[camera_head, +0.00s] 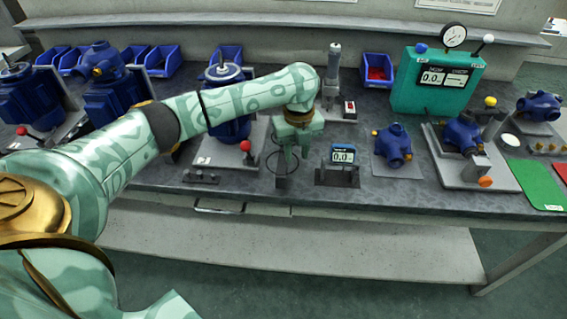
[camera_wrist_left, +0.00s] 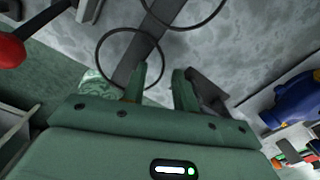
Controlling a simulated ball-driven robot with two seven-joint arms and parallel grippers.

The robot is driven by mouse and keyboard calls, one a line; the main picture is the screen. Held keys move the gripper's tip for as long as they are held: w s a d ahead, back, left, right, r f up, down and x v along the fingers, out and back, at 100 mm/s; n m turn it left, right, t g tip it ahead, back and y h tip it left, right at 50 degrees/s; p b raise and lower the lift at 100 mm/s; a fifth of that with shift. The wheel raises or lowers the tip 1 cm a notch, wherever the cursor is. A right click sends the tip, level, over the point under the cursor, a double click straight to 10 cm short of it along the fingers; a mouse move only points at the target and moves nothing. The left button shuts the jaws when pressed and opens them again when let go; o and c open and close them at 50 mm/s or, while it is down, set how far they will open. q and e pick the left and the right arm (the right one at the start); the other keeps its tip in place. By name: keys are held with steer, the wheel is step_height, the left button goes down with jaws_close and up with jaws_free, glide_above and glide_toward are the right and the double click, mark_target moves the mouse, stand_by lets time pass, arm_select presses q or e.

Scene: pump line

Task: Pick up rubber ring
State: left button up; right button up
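A thin black rubber ring (camera_wrist_left: 112,33) shows in the left wrist view just ahead of my left gripper (camera_wrist_left: 161,72). Its right side appears to run across the gap between the fingertips, and its near part is hidden by the gripper. A second ring (camera_wrist_left: 215,14) lies at the top of that view. Both are by a dark stand (camera_wrist_left: 150,35). In the head view my left gripper (camera_head: 291,158) points down over the stand (camera_head: 282,182) near the table's front edge. Its fingers are apart, with nothing visibly held. Whether they touch the ring is unclear. My right gripper is out of view.
A gauge on a black stand (camera_head: 343,157) is just right of the gripper. A blue pump part (camera_head: 394,145) stands further right. A red-knobbed lever (camera_head: 246,146) and blue motor are close on the left. A teal tester (camera_head: 436,82) stands behind.

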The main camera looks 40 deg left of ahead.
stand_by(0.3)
arm_select(q)
steer(key=shift+f, duration=0.1)
jaws_close()
